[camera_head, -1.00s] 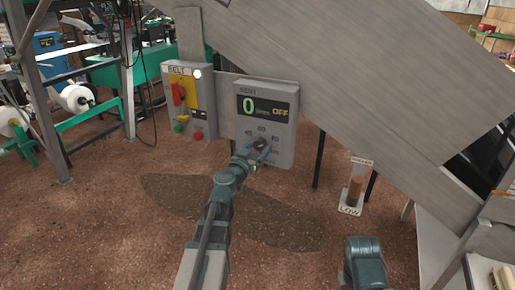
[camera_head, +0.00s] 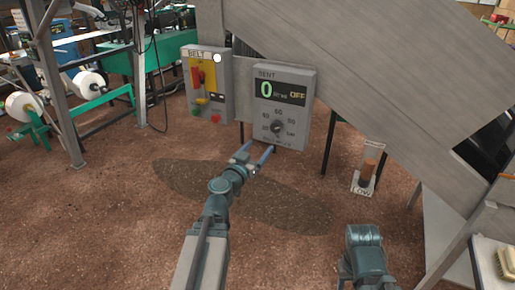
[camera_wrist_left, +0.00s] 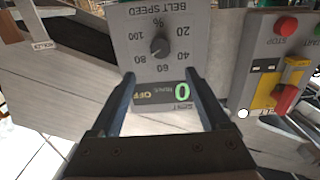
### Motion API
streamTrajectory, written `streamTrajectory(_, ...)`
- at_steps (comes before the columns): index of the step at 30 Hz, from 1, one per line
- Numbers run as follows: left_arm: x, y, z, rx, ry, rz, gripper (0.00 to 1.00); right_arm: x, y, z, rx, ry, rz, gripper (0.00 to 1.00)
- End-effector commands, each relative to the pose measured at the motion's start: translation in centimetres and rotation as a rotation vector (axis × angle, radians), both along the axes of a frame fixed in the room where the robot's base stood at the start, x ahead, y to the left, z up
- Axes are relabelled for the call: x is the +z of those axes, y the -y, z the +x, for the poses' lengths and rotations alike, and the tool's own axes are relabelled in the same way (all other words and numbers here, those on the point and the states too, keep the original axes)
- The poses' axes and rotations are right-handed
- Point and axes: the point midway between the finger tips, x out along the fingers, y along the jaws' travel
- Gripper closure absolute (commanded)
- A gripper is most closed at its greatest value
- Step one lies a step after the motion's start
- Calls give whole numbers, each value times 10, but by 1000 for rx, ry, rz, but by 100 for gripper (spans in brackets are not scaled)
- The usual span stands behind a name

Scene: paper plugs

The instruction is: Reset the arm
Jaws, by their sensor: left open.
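My left gripper (camera_head: 258,153) is open and empty, in front of and just below the grey speed panel (camera_head: 300,110) in the head view. The panel carries a round dark knob (camera_head: 277,127) ringed by numbers, and a display (camera_head: 279,91) reading 0 and OFF. In the left wrist view, the two fingers of the left gripper (camera_wrist_left: 160,80) stand apart. The knob (camera_wrist_left: 159,47) shows beyond them, with the label BELT SPEED, and nothing is between the fingers. Part of my right arm shows at the bottom right of the head view; its gripper is not visible.
A BELT box (camera_head: 206,85) with a red and yellow switch and green and red buttons hangs left of the panel. A sloping grey chute (camera_head: 390,80) spans the upper right. A LOW gauge (camera_head: 368,170) stands beneath it. The brown floor (camera_head: 120,220) is open at left.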

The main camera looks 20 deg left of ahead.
Motion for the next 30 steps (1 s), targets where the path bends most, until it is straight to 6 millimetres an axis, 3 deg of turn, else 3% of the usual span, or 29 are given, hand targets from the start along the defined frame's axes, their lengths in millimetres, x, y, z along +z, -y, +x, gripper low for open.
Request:
streamTrajectory(13, 0, 1, 1, -4, -1, 0, 20, 0, 0, 1, 0, 0, 0, 50)
streamTrajectory(16, -4, 19, 3, -50, -17, 1, 20, 0, 0, 1, 0, 0, 0, 50)
streamTrajectory(20, -22, 83, 5, -221, -99, 0, 20, 0, 0, 1, 0, 0, 0, 50)
streamTrajectory(23, -49, 149, -4, -398, -234, 2, 20, 0, 0, 1, 0, 0, 0, 50)
streamTrajectory(27, -102, 231, -40, -601, -511, 20, 20, 0, 0, 1, 0, 0, 0, 50)
streamTrajectory(30, -145, 273, -80, -680, -776, 60, 20, 0, 0, 1, 0, 0, 0, 50)
